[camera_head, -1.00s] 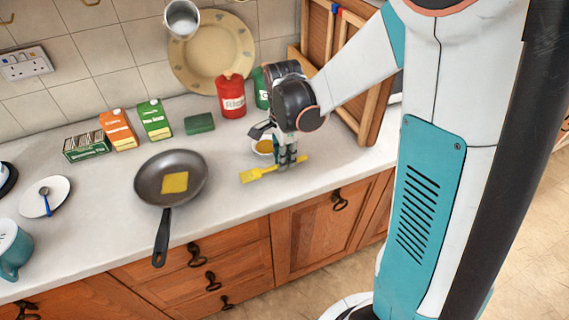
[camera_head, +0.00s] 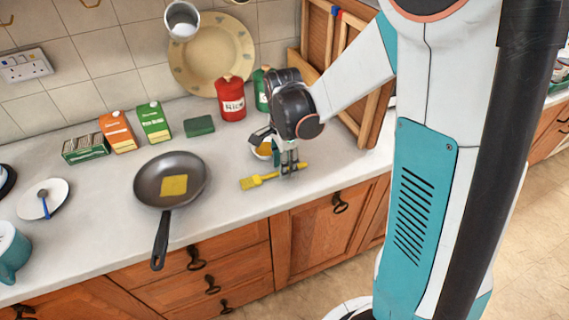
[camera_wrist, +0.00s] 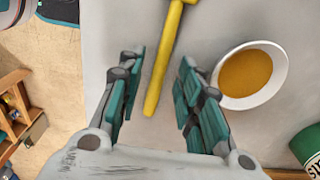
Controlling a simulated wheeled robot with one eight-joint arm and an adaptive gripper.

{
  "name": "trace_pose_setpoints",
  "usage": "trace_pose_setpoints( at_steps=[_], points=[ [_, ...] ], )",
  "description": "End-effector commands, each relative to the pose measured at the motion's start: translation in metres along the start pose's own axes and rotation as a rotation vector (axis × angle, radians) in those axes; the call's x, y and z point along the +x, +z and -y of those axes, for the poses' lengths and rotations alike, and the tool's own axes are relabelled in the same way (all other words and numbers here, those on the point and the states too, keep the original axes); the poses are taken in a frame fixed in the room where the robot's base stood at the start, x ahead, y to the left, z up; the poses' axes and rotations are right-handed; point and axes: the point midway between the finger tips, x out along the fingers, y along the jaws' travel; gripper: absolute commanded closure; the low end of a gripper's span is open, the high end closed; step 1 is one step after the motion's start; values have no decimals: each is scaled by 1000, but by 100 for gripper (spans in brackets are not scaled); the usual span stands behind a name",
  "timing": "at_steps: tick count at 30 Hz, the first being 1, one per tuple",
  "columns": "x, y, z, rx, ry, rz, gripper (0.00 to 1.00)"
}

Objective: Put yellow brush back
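The yellow brush (camera_head: 258,181) lies on the worktop near its front edge, bristle end to the left in the head view. Its yellow handle (camera_wrist: 162,70) shows in the wrist view, running between my fingers. My gripper (camera_head: 289,166) points down over the handle end. In the wrist view my gripper (camera_wrist: 162,62) is open, with one finger on each side of the handle and gaps to both. Whether the fingers are at handle height is hard to tell.
A white bowl of amber liquid (camera_wrist: 250,76) stands close beside my right finger; in the head view it is partly hidden. A black frying pan (camera_head: 170,180) with a yellow square sits to the left. A red tin (camera_head: 231,99) and wooden frame (camera_head: 372,100) stand behind.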

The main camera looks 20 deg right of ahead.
Motion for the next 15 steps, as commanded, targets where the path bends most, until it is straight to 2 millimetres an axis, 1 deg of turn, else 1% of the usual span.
trace_pose_setpoints(
  at_steps=[5, 9, 15],
  points=[
    [-33, 0, -1, 0, 0, 0, 67],
    [-63, 0, 0, 0, 0, 0, 67],
    [-98, 0, -1, 0, 0, 0, 67]
  ],
)
